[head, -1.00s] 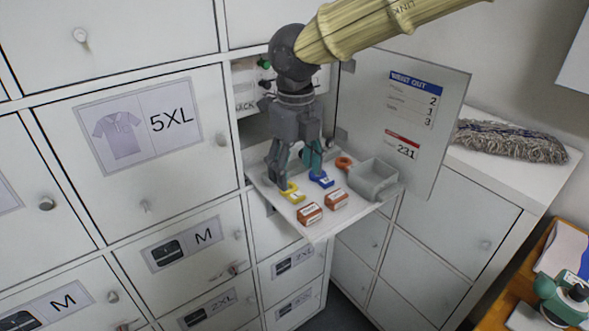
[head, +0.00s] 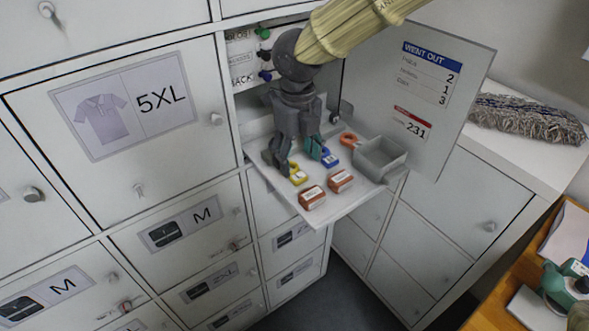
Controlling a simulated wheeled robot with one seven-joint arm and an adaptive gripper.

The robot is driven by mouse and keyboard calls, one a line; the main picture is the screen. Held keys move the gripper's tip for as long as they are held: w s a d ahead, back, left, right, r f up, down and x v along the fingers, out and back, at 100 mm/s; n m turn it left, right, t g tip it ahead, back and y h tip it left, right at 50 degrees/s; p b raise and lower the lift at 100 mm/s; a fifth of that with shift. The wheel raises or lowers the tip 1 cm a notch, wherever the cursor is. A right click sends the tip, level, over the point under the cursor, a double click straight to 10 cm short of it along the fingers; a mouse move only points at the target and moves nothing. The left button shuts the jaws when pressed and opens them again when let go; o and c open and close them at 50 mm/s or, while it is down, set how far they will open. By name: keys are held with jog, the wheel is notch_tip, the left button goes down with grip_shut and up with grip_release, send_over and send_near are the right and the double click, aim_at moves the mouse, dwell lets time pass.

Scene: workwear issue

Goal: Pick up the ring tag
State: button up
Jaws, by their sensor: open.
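Small tags lie on the white drop-down shelf (head: 337,211) of an open locker. An orange-red piece with a round ring (head: 348,139) is towards the back, beside the grey bin. A yellow tag (head: 298,176) lies at the front left and a blue tag (head: 330,159) further back. Which one is the ring tag I cannot tell for certain. My gripper (head: 293,158) points down over the left part of the shelf, fingers apart and empty. Its left finger is close to the yellow tag and partly hides it. A teal piece (head: 314,147) shows by the right finger; whether they touch is unclear.
Two orange-brown labelled blocks (head: 312,197) (head: 341,180) sit near the shelf's front edge. A grey open bin (head: 379,160) stands at the right. The open locker door (head: 425,120) rises behind it. Coloured knobs (head: 264,55) line the locker's back.

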aim_at(295, 172)
jog(key=shift+w+a+f, duration=0.1)
jog(key=shift+w+f, duration=0.4)
jog(key=shift+f, duration=0.1)
jog(key=shift+f+p, duration=0.3)
jog(key=shift+p, duration=0.2)
jog(key=shift+s+a+f, duration=0.1)
jog(key=shift+s+f, duration=0.55)
jog(key=shift+s, duration=0.35)
jog(key=shift+w+f, duration=0.5)
jog(key=shift+w, duration=0.2)
jog(key=c, duration=0.3)
jog(key=shift+s+r, duration=0.25)
jog(key=shift+s, duration=0.15)
jog(key=c, duration=0.5)
jog(key=shift+w, duration=0.2)
